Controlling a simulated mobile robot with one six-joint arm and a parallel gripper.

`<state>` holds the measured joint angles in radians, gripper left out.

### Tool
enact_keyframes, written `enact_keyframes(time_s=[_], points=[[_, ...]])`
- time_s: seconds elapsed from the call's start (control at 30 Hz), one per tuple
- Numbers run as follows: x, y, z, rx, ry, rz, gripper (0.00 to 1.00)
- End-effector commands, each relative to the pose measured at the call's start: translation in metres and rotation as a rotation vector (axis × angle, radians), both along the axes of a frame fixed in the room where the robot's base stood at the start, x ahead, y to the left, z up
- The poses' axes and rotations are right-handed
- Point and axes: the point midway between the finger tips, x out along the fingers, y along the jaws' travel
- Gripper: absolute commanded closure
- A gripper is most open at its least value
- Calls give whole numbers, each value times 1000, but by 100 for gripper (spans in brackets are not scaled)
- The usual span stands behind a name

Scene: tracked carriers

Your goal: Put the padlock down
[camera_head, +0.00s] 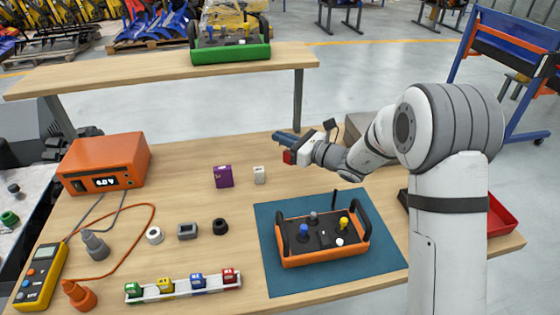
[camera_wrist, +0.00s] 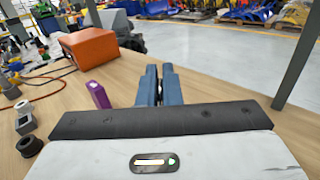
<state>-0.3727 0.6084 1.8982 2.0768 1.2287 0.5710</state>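My gripper (camera_head: 277,135) is raised above the back of the workbench, its blue fingers pointing left and away in the head view. In the wrist view the fingers (camera_wrist: 160,70) are close together with a narrow gap. A small red block, apparently the padlock (camera_head: 288,157), shows just below the fingers in the head view, clear of the tabletop. Its shackle cannot be made out. The wrist view does not show it; the fingers and palm hide the space beneath them.
The workbench (camera_head: 185,250) has bare wood below and left of my gripper. A purple block (camera_head: 223,176) and a pale block (camera_head: 259,175) stand there. An orange control box (camera_head: 290,260) sits on a blue mat (camera_head: 285,288). An orange power supply (camera_head: 103,160) stands left; a shelf (camera_head: 120,72) is behind.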

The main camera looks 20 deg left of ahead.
Motion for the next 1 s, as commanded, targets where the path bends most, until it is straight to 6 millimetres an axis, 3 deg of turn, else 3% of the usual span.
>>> enact_keyframes(time_s=[0.43, 0.8, 1.0], points=[[0, -1, -50, 0, 1, -1, 100], [1, -1, -56, 1, -1, -2, 100], [1, -1, -55, 1, -1, -2, 80]])
